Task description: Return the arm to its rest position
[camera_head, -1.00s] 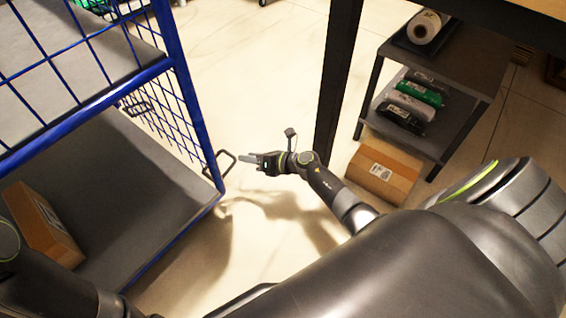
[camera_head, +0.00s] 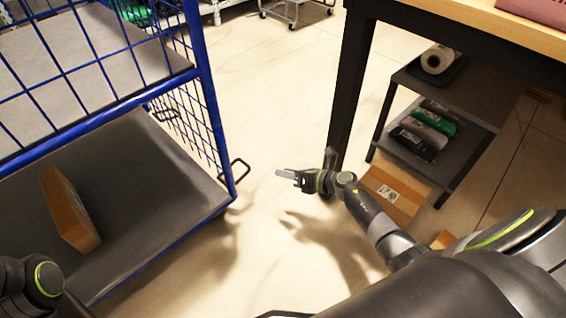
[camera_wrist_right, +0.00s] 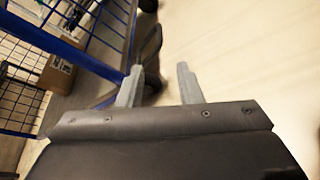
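My right gripper (camera_head: 287,174) is stretched out over the pale floor, between the blue cage cart and the table leg. In the right wrist view its two grey fingers (camera_wrist_right: 158,84) stand apart with nothing between them, so it is open and empty. My left arm (camera_head: 40,280) shows only in part at the lower left of the head view; its gripper is out of the frame.
A blue wire cage cart (camera_head: 205,90) stands at left with a cardboard box (camera_head: 68,210) on its lower deck. At right are a table's dark leg (camera_head: 347,95), a shelf unit (camera_head: 465,160) with rolls and packs, and a carton (camera_head: 397,192). Floor lies between.

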